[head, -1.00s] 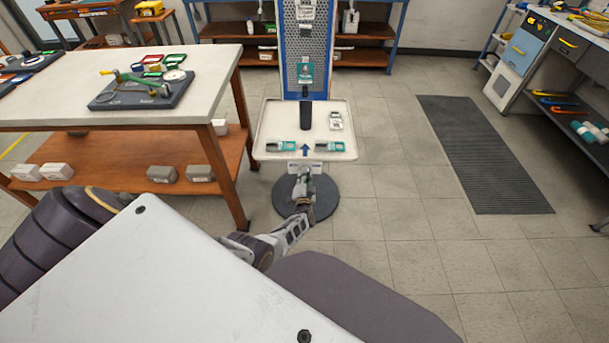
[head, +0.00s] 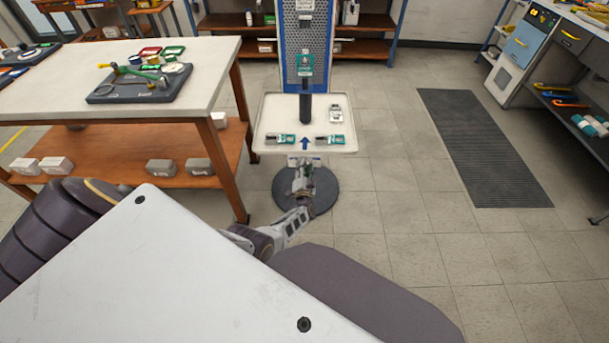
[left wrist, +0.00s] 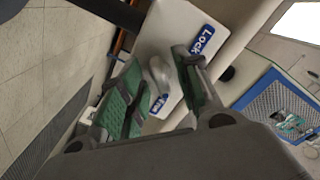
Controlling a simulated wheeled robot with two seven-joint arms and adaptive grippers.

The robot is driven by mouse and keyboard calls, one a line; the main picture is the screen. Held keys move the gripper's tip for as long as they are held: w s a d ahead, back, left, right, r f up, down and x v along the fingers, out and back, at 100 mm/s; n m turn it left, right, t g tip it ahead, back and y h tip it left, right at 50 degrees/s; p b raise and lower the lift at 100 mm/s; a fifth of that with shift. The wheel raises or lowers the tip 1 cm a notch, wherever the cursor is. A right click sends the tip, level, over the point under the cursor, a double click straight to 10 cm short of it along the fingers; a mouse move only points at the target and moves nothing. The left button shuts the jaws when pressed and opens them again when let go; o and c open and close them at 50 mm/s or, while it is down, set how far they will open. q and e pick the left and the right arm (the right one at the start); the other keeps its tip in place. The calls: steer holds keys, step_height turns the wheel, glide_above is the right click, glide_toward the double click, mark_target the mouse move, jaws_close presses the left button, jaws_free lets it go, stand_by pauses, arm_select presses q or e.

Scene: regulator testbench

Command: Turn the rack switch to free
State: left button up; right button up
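The rack switch (left wrist: 159,73) shows in the left wrist view as a rounded grey knob on a white plate (left wrist: 165,30). A blue "Lock" label (left wrist: 203,39) is on one side of it. A second blue label (left wrist: 158,104), partly covered and hard to read, is on another side. My left gripper (left wrist: 157,88) is open, its green-padded fingers on either side of the knob; contact cannot be told. In the head view my left gripper (head: 303,180) is low in front of the white tray (head: 263,125), and the switch cannot be made out. My right gripper is not in view.
The tray stand has a round dark base (head: 325,190) and a blue-edged perforated panel (head: 305,35) behind it. Teal-and-grey devices (head: 330,140) lie on the tray. A workbench (head: 210,60) stands at left. Floor at right is open, with a dark mat (head: 480,140).

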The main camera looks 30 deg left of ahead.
arm_select(q)
steer(key=s+d+n+b, duration=0.7)
steer(key=s+n+b, duration=0.4)
steer(key=n+b, duration=0.4)
steer(key=shift+s+d+n, duration=0.2)
steer(key=shift+s+n, duration=0.15)
steer(key=shift+n, duration=1.25)
stand_by(3.4)
